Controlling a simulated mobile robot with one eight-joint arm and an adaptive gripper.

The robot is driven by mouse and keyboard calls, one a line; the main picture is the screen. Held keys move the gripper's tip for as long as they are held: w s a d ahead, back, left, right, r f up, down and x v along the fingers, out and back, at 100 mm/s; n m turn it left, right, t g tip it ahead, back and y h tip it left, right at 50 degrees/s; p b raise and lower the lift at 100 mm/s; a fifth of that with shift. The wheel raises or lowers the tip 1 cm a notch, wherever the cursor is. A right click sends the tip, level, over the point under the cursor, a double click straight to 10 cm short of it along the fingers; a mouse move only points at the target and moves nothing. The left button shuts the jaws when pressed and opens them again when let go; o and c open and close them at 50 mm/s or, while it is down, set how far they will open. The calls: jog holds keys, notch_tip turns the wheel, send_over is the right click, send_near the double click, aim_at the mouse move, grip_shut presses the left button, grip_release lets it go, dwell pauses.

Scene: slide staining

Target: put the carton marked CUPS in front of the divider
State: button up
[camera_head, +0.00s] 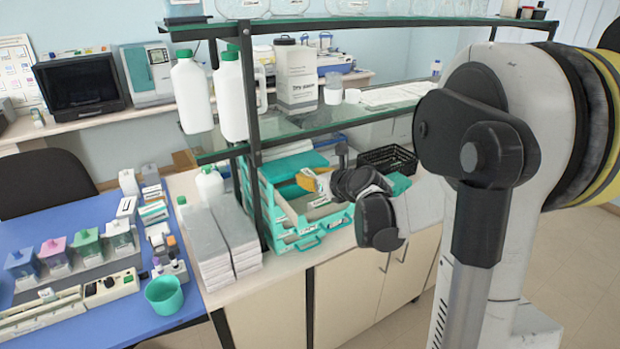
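A small yellow-orange carton (309,180) with a pale label shows over the green tray stack (292,236) under the glass shelf. Its print is too small to read, so I cannot tell if it is the one marked CUPS. My gripper (329,180) is right beside this carton, at the end of my dark wrist. Its fingers are small and partly hidden, and I cannot tell whether they hold the carton. Other small cartons (153,212) stand on the blue table, their marks unreadable too. I cannot make out a divider with certainty.
Stacked grey-white boxes (212,250) stand left of the trays, by a dark shelf post (252,110). White bottles (192,95) stand on the glass shelf (375,112) above. A black basket (388,159) is behind my wrist. A green cup (164,295) stands on the blue table (165,325).

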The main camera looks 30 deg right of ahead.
jog(key=shift+f+b, duration=0.4)
jog(key=shift+f, duration=0.05)
jog(key=o, duration=1)
jog(key=shift+r, duration=0.1)
jog(key=shift+c, duration=0.2)
